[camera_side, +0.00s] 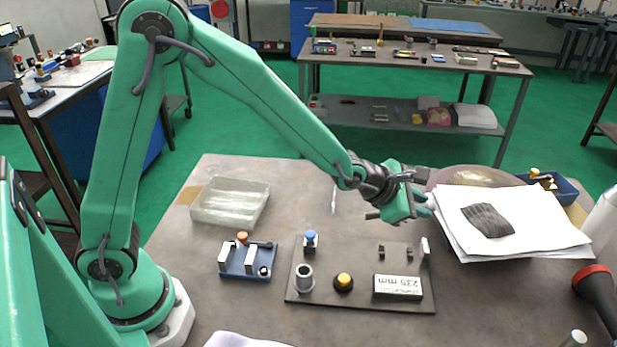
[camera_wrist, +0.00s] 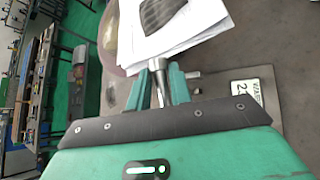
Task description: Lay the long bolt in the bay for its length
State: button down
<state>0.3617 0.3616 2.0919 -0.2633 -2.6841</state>
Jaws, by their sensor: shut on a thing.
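My gripper (camera_side: 428,205) is at the right of the bench, in front of the stack of white paper and above the table. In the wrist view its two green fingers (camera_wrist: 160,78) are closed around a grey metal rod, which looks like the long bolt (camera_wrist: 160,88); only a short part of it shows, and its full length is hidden. A clear tray (camera_side: 228,222) with long parallel bays lies at the left of the bench, well away from my gripper. The bays look empty, but the clear plastic makes this hard to tell.
A dark fixture plate (camera_side: 365,297) carries a grey cylinder, a yellow knob and a white block marked 235. A blue fixture (camera_side: 248,262) stands left of it. A thin light rod (camera_side: 334,198) lies mid-bench.

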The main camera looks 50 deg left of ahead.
jog(key=s+a+r+n+y, duration=0.1)
jog(key=s+a+r, duration=0.1)
jog(key=a+r, duration=0.3)
jog(key=s+a+r+n+y, duration=0.2)
jog(key=s+a, duration=0.1)
jog(key=a, duration=0.5)
jog(key=s+a+r+n+y, duration=0.1)
jog(key=s+a+r, duration=0.1)
jog(key=a+r, duration=0.3)
jog(key=s+a+f, duration=0.1)
jog(key=s+f, duration=0.3)
jog(key=f, duration=0.2)
jog(key=shift+a+t, duration=0.2)
jog(key=shift+t, duration=0.2)
jog(key=shift+w+f, duration=0.1)
jog(key=shift+f, duration=0.05)
jog(key=w+d+f+m+h, duration=0.1)
jog(key=w+d+f, duration=0.3)
jog(key=w+d, duration=0.2)
jog(key=w+d+f+m+h, duration=0.1)
jog(key=w+d+f, duration=0.3)
jog(key=w+d, duration=0.2)
jog(key=shift+w+d+f, duration=0.25)
jog(key=shift+w, duration=0.8)
